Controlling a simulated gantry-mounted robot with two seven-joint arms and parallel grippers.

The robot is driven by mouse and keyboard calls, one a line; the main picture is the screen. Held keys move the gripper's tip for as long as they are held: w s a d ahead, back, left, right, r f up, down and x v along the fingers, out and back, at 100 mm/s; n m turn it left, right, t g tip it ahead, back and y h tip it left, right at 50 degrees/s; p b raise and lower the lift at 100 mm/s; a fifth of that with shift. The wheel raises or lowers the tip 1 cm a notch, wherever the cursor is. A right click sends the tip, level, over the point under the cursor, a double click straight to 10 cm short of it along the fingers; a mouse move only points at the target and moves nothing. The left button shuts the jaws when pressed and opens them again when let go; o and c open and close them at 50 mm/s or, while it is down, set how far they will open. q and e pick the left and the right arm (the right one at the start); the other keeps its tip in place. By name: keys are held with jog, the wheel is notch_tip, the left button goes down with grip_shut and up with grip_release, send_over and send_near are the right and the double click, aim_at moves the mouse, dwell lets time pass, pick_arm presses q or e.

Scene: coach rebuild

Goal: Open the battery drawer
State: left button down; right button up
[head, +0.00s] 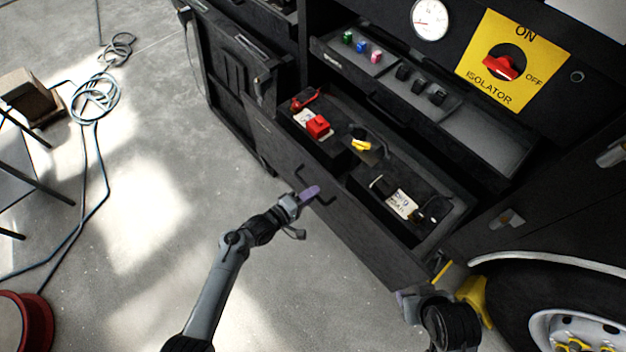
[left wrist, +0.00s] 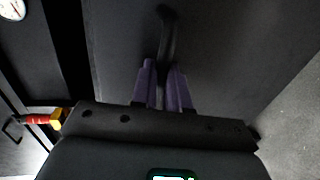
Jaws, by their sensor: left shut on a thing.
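The battery drawer (head: 355,228) is a dark, deep drawer and stands pulled out, with its inside in view from above. Batteries with red, yellow and white parts lie in it. Its black bar handle (head: 329,200) is on the front face. My left gripper (head: 311,193) has purple fingers and is shut on this handle. In the left wrist view, the purple fingers (left wrist: 161,88) close around the dark handle (left wrist: 168,38); the gripped part is hidden.
A shallow tray (head: 480,130) with small coloured pieces is above the drawer. A yellow isolator plate (head: 512,58) with a red switch is behind it. A wheel (head: 560,310) stands at lower right. Cables (head: 95,98) and a red reel (head: 25,320) lie left; the middle floor is clear.

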pick_arm(q)
jog(key=shift+s+a+f, duration=0.25)
jog(key=shift+a+f, duration=0.05)
jog(key=shift+a, duration=0.15)
jog(key=shift+f, duration=0.1)
jog(key=c, duration=1.3)
grip_release()
jog(key=shift+o, duration=0.4)
jog(key=shift+r, duration=0.2)
jog(key=shift+s, duration=0.1)
